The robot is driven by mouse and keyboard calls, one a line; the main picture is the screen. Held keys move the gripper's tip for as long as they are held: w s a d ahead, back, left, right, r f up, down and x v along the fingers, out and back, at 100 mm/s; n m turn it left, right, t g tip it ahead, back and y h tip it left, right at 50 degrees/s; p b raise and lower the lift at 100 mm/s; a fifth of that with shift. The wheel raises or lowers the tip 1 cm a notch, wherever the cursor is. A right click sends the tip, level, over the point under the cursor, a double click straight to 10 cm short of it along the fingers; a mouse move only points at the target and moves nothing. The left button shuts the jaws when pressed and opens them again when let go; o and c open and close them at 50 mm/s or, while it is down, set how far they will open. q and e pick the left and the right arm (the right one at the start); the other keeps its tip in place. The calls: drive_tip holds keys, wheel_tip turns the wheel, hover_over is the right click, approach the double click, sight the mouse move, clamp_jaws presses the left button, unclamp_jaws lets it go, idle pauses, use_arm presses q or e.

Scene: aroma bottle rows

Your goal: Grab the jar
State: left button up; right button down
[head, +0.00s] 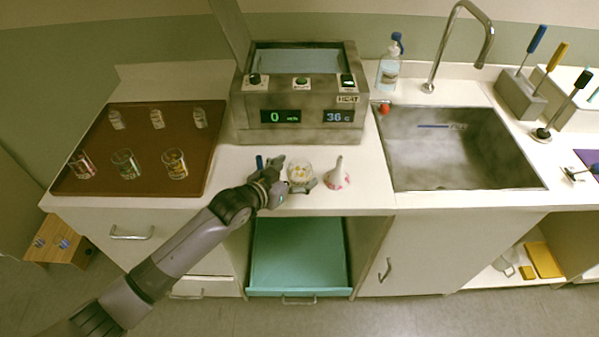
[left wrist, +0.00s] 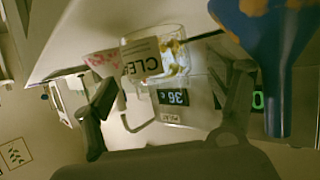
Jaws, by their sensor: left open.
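The jar (head: 300,173) is a clear glass one with whitish-yellow contents, standing near the counter's front edge below the heating device. My left gripper (head: 284,178) is open, close to the jar on its left side in the head view. In the left wrist view the picture is turned over; the jar (left wrist: 172,58) shows between the two spread fingers of the left gripper (left wrist: 166,98), with a label reading "CLE". I cannot tell whether the fingers touch it. My right gripper is not in view.
A pink-and-white funnel (head: 337,176) stands just right of the jar. A blue funnel (left wrist: 268,45) is close beside the gripper. The heating device (head: 300,130) stands behind, a brown tray (head: 100,145) with several glasses at left, a sink (head: 455,150) at right.

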use_arm(q)
drive_tip(key=shift+x, duration=1.1)
drive_tip(key=shift+c, duration=0.3)
drive_tip(key=c, duration=1.2)
